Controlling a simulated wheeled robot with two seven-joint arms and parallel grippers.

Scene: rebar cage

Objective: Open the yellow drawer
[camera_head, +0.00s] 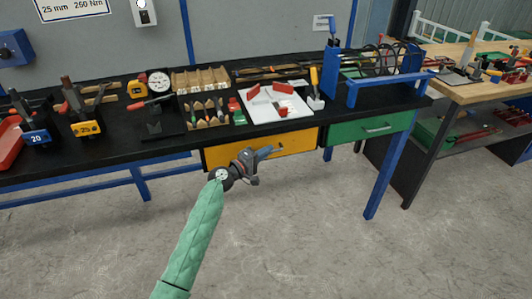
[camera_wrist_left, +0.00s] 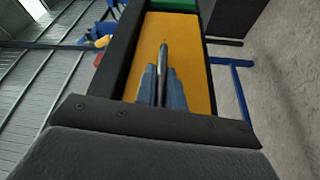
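The yellow drawer (camera_head: 300,141) is under the black workbench, left of the green drawer; its front looks level with the bench edge. Its front also fills the middle of the left wrist view (camera_wrist_left: 193,62). My left gripper (camera_head: 268,152) is at the drawer's front, by its handle. In the left wrist view the grey handle bar (camera_wrist_left: 163,60) runs between the two fingers (camera_wrist_left: 162,90), which look closed on it. The gripper hides part of the handle. My right gripper is in neither view.
The green drawer (camera_head: 370,127) with its own handle is to the right. The black bench top (camera_head: 150,148) carries tools, trays and a blue rack (camera_head: 385,88). Blue legs (camera_head: 386,178) stand below. The concrete floor (camera_head: 300,230) in front is clear.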

